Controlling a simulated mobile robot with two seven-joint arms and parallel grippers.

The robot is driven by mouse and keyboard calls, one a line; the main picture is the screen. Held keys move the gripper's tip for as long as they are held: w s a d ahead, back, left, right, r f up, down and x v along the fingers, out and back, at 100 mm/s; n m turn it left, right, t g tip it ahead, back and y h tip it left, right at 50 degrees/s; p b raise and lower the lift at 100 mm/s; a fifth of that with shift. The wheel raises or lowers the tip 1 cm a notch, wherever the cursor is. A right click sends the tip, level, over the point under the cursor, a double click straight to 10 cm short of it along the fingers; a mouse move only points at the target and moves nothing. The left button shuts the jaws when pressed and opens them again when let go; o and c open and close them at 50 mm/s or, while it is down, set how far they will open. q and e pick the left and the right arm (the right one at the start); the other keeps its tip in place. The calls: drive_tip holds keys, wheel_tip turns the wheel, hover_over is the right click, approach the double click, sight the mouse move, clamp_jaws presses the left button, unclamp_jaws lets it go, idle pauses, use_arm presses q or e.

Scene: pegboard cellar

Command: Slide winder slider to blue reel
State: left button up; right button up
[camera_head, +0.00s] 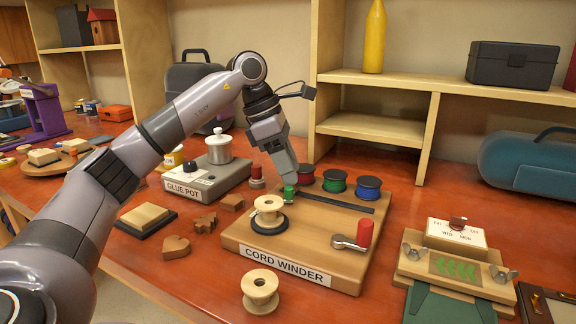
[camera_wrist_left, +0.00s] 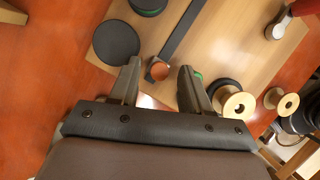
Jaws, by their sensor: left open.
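The cord winder (camera_head: 285,264) is a wooden board with a dark straight rail (camera_head: 343,203) along its back. Behind the rail stand the red reel (camera_head: 306,174), the green reel (camera_head: 334,181) and the blue reel (camera_head: 368,187), from left to right. The winder slider (camera_wrist_left: 159,71), with a copper-coloured round top, is at the rail's left end, by the red reel. My left gripper (camera_head: 290,184) points down there. In the left wrist view its open fingers stand either side of the slider, with gaps visible. In the head view the gripper hides the slider.
A wooden spool (camera_head: 268,208) and a red-handled crank (camera_head: 364,236) sit on the board's front. A loose spool (camera_head: 260,290) stands before it. The glue pot (camera_head: 208,176) is left, a clamped stencil block (camera_head: 456,255) right. The rail's right part looks clear.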

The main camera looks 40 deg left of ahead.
use_arm(q)
clamp_jaws()
drive_tip(key=p, duration=0.3)
approach(359, 208)
drive_tip(key=a+f, duration=0.1)
drive_tip(key=f, duration=0.2)
drive_tip(key=shift+w+a, duration=0.4)
drive_tip(key=d, duration=0.1)
drive_tip(key=w+d+p, duration=0.1)
drive_tip(key=d, duration=0.2)
drive_tip(key=shift+w+d+f, duration=0.1)
drive_tip(key=shift+w+d, duration=0.1)
drive_tip(key=shift+w, duration=0.05)
drive_tip(key=shift+d, duration=0.2)
unclamp_jaws()
drive_tip(key=shift+w+d, duration=0.1)
drive_tip(key=shift+d, duration=0.05)
